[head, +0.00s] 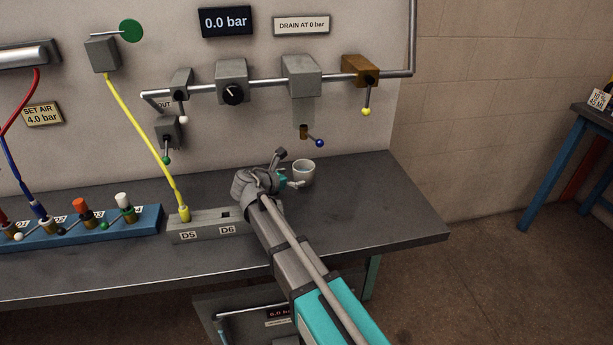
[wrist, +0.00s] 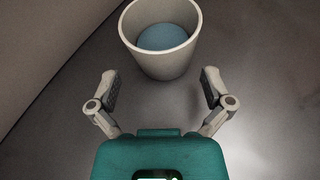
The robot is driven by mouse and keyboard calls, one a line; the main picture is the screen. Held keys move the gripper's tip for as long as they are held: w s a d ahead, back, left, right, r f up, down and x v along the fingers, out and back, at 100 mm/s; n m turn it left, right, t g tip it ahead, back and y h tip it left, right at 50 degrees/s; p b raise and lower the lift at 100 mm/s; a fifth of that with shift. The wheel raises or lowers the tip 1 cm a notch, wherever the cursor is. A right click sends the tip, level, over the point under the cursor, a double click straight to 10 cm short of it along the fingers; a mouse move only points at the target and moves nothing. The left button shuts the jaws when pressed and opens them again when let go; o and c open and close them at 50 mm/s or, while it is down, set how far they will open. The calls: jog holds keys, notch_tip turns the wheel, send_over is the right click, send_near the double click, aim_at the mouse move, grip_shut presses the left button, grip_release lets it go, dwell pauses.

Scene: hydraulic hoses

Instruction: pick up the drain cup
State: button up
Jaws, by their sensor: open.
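The drain cup (head: 303,176) is a small off-white cup standing upright on the grey bench, below the drain valve with the blue-tipped lever. In the wrist view the cup (wrist: 161,62) is at the top middle, with something blue inside it. My gripper (head: 291,181) is at the cup's left side in the head view. In the wrist view my gripper (wrist: 160,88) is open, its two fingers spread with nothing between them. The cup lies just ahead of the fingertips, between their lines.
A grey block (head: 205,230) marked D5 and D6 sits left of my arm, with a yellow hose (head: 140,133) plugged in. The drain valve (head: 304,132) hangs above the cup from the wall pipe. The bench (head: 385,220) is clear to the cup's right.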

aim_at(297, 175)
jog(key=shift+b+x, duration=0.75)
jog(key=shift+x, duration=1.65)
jog(key=shift+r, duration=0.1)
jog(key=c, duration=0.9)
jog(key=shift+r, duration=0.1)
